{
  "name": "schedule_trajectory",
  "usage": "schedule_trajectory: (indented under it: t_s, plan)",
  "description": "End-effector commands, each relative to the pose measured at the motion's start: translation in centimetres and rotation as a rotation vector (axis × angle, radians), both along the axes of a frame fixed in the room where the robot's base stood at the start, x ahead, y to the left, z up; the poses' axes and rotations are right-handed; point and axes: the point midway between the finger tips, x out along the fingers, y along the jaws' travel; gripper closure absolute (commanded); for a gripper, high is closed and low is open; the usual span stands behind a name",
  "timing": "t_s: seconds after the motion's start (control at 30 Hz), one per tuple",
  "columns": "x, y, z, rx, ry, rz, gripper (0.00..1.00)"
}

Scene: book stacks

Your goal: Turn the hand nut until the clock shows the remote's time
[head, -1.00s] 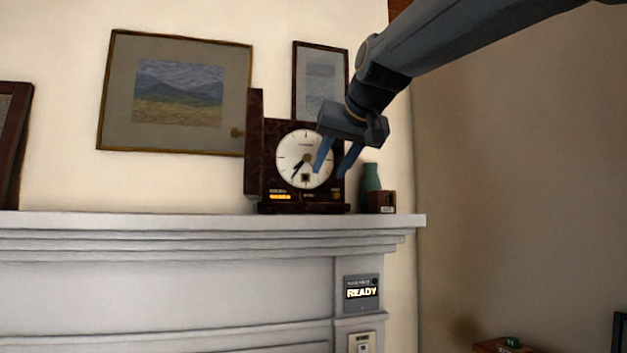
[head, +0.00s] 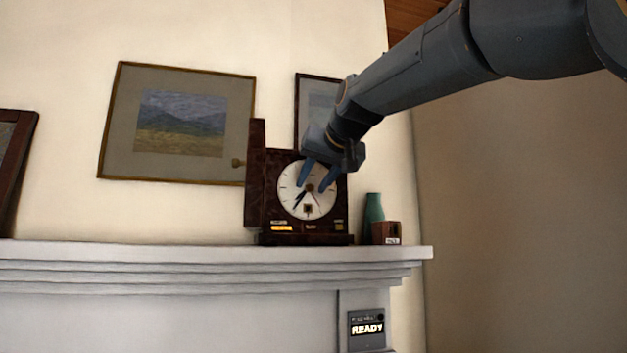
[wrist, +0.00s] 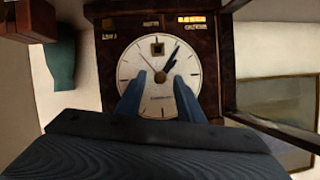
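The clock (head: 267,205) stands on the mantel, dark-cased with a white dial (head: 290,180). Its black hands (head: 299,200) point down and left; a thin reddish hand points down and right. The hand nut (head: 309,187) is the brass piece at the dial's centre. My gripper (head: 312,187) is in front of the dial, its fingers open on either side of the nut. The wrist view shows the clock upside down, with the nut (wrist: 160,76) between the two fingertips; contact cannot be told. No remote showing a time is visible.
The clock's front door (head: 255,175) stands open at its left. A green vase (head: 374,210) and small wooden box (head: 386,233) stand to the right on the mantel (head: 150,255). A panel (head: 367,328) below reads READY. Framed pictures hang behind; the mantel's left is clear.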

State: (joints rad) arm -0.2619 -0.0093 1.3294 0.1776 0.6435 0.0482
Motion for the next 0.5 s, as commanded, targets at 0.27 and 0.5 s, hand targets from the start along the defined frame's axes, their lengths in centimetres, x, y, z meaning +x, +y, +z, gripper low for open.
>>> schedule_trajectory:
  t_s: [0.27,0.5]
  plan:
    - [-0.01,0.12,-0.03,0.0,0.0,0.001,0.81]
    - [-0.02,0.1,-0.04,0.003,0.001,0.001,1.0]
